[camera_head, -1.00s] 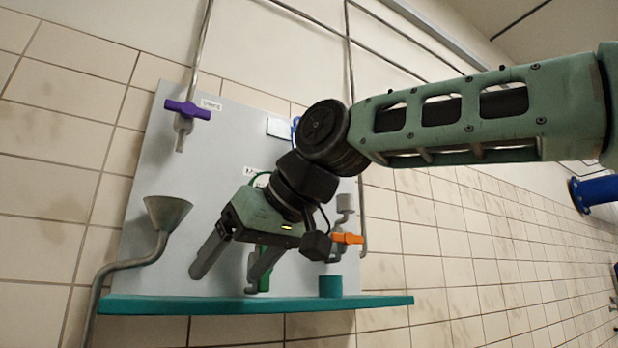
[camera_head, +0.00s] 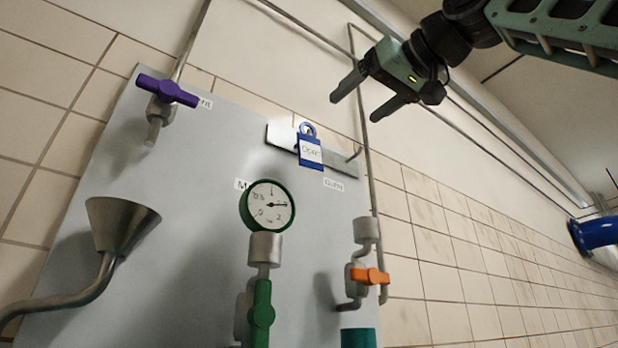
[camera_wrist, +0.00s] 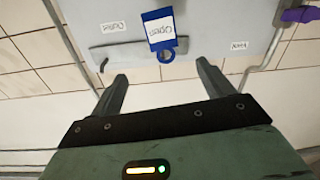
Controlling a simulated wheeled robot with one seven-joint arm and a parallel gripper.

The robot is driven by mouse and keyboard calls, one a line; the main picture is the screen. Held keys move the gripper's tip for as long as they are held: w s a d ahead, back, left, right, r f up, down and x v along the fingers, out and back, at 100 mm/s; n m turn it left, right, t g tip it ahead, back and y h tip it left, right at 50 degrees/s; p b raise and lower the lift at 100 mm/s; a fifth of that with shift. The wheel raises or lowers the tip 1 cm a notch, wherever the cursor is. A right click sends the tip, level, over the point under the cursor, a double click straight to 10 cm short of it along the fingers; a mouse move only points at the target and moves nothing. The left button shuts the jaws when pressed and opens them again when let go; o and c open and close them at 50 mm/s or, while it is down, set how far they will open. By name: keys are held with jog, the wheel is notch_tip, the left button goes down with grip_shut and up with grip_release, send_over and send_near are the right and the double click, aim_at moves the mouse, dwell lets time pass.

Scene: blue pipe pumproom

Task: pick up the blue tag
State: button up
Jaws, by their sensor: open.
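The blue tag (camera_head: 310,151) hangs by its ring on a grey metal rail (camera_head: 342,160) on the panel in the head view. Its white face bears the word "Open". My gripper (camera_head: 350,108) is open and empty, above and to the right of the tag, apart from it. In the wrist view the tag (camera_wrist: 160,32) appears upside down, beyond the open fingers of my gripper (camera_wrist: 163,82) and between their lines. Its ring shows at its lower end there.
The grey panel (camera_head: 200,200) carries a purple valve (camera_head: 167,91), a green-rimmed gauge (camera_head: 267,206), a green handle (camera_head: 262,315), an orange valve (camera_head: 370,276) and a metal funnel (camera_head: 117,222). A vertical pipe (camera_head: 367,170) runs right of the tag. The space before the tag looks clear.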

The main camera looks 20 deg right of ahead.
jog(key=p, duration=0.6)
send_near(310, 139)
jog(key=x, duration=0.5)
jog(key=shift+w+d, duration=0.15)
jog(key=shift+d, duration=0.05)
jog(key=shift+w+a+f+p, duration=0.2)
jog(key=shift+w+f+p, duration=0.05)
jog(key=shift+w+p, duration=0.4)
jog(key=p+x, duration=0.2)
jog(key=p, duration=0.1)
jog(key=p+x, duration=0.1)
jog(key=shift+w+a+r, duration=0.15)
jog(key=shift+a+r, duration=0.1)
jog(key=shift+r, duration=0.05)
jog(key=shift+p+x, duration=0.8)
jog(key=shift+w+f, duration=0.15)
jog(key=shift+f, duration=0.15)
jog(key=c, duration=1.1)
jog(key=shift+c, duration=0.2)
jog(key=shift+r, duration=0.25)
